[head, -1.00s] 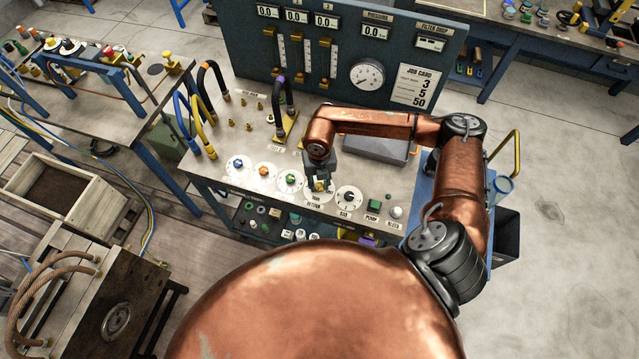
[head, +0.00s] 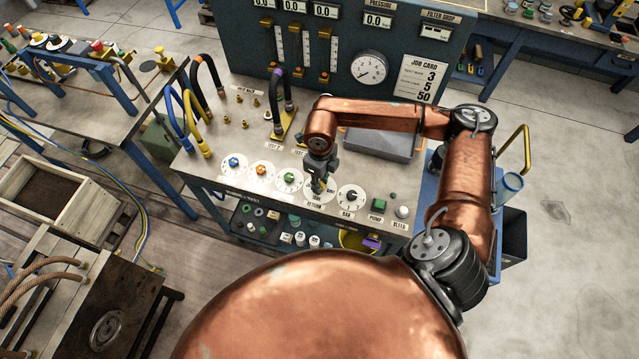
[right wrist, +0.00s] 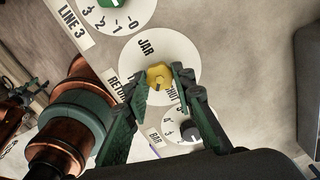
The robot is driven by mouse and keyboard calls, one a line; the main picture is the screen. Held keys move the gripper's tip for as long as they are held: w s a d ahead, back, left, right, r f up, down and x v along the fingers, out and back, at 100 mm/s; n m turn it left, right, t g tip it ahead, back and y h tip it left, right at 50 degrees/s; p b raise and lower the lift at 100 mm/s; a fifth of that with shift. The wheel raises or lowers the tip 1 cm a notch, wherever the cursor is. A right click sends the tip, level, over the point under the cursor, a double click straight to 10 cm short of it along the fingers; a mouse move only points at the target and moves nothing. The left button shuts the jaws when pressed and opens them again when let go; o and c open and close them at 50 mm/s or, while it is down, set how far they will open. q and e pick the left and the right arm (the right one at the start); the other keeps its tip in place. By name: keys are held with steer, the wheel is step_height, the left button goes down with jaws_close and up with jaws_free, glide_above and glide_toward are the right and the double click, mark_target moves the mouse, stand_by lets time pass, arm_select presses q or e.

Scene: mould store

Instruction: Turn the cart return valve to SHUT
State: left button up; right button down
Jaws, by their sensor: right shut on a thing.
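The return valve is a yellow knob (right wrist: 158,75) on a white round dial (right wrist: 132,48) marked JAR at one side and SHUT at another, with a RETURN label at its edge. In the right wrist view my right gripper (right wrist: 162,82) has one finger on each side of the knob and is shut on it. A dark mark shows on the knob's near side; I cannot tell surely which word it points to. In the head view my right gripper (head: 319,186) reaches down over the dial and mostly hides the knob. My left gripper is not in view.
A black BAR knob (head: 351,196) sits close on the right, then a green PUMP button (head: 379,205). The LINE 3 green knob (head: 289,178) is close on the left. Hoses (head: 196,100) stand behind, and a grey box (head: 380,143) lies behind the arm.

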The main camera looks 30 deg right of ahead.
steer(key=n+b, duration=0.2)
steer(key=n, duration=0.2)
steer(key=shift+f+b, duration=0.15)
steer(key=shift+b, duration=0.2)
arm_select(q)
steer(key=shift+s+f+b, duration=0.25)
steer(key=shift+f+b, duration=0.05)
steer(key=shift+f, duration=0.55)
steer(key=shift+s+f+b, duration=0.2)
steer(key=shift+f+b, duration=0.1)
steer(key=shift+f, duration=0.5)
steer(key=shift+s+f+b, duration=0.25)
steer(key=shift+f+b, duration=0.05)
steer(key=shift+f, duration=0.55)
arm_select(e)
steer(key=shift+n, duration=1.8)
steer(key=c, duration=1.6)
jaws_free()
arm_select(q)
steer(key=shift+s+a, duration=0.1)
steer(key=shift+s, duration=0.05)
arm_select(e)
steer(key=shift+r, duration=0.25)
step_height(320, 180, up, 12)
steer(key=shift+f, duration=0.1)
